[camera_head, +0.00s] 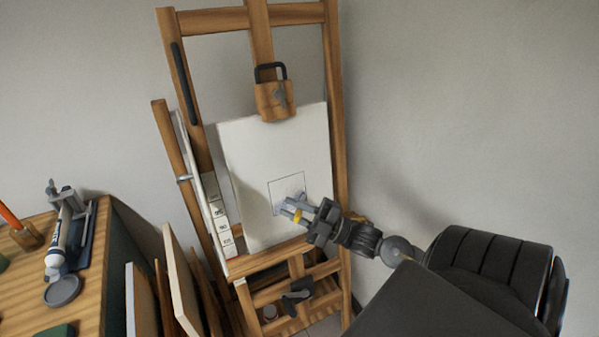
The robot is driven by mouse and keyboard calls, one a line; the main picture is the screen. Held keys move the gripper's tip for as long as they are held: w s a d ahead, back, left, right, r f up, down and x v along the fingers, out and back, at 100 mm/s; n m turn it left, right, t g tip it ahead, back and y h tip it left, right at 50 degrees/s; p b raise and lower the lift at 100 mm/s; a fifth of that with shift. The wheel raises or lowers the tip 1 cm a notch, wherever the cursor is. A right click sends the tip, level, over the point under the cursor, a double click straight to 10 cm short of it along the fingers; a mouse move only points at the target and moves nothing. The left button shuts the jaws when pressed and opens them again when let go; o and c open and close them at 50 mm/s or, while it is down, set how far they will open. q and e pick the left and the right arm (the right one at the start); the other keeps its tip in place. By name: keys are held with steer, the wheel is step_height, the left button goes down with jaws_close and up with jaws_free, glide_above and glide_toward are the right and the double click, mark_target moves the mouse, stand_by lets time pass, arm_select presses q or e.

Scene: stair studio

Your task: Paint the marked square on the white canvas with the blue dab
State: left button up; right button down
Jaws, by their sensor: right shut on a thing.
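The white canvas (243,152) stands on the wooden easel, leaning back slightly. A thin outlined square (277,184) is marked on its lower right part. A small pale blue-grey patch shows inside the square, at the tip of my right gripper. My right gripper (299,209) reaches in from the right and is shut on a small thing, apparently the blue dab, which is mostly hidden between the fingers. A bit of yellow shows at the fingers. The tip is at or very near the canvas; I cannot tell whether it touches.
A wooden block clamp (274,100) sits at the canvas top. The easel's right post (335,120) stands close to my right arm.

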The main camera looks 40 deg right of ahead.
steer(key=shift+w+a, duration=0.1)
steer(key=shift+a, duration=0.25)
steer(key=shift+w+a, duration=0.2)
steer(key=shift+a, duration=0.35)
steer(key=shift+w+a, duration=0.15)
steer(key=shift+a, duration=0.35)
steer(key=shift+w+a+p, duration=0.15)
steer(key=shift+w+a, duration=0.05)
steer(key=shift+a, duration=0.3)
steer(key=shift+w+a+p, duration=0.15)
steer(key=shift+a, duration=0.35)
steer(key=shift+w+a, duration=0.2)
steer(key=shift+a, duration=0.35)
steer(key=shift+w+a, duration=0.15)
steer(key=shift+a, duration=0.5)
